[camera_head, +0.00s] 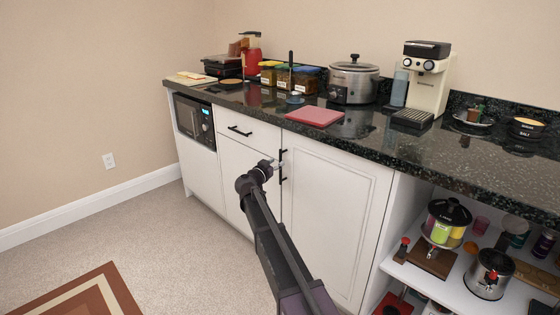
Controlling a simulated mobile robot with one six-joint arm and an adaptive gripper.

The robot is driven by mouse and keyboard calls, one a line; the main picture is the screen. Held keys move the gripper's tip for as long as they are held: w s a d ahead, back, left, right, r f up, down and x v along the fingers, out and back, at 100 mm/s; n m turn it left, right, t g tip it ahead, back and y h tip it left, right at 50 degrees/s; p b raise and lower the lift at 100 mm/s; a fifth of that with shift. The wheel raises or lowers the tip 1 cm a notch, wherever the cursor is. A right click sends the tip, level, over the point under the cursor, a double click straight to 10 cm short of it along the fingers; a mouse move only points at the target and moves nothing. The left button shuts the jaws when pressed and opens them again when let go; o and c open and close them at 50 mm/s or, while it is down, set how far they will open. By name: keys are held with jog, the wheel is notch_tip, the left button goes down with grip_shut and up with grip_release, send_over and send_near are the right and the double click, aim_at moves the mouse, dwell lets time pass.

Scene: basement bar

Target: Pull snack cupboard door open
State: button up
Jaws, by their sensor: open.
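A tall white cupboard door (335,215) with a raised panel stands below the counter at centre right. A narrower white door (235,185) sits to its left under a drawer. No label shows which one is the snack cupboard. A black vertical handle (283,179) is at the upper left edge of the tall door. Both doors look closed. My gripper (276,165) is open at the handle's mid-height, its tips at or just in front of the bar. I cannot tell whether they touch it, and they hide part of it.
The dark counter (390,150) above holds a red board (315,116), a slow cooker (353,80) and a coffee machine (428,78). Open shelves at right hold a pot (489,273) and jars. A microwave (194,120) is at left. Carpet (180,255) in front is clear.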

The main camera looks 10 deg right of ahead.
aim_at(280, 160)
jog(key=shift+x, duration=1.75)
grip_shut()
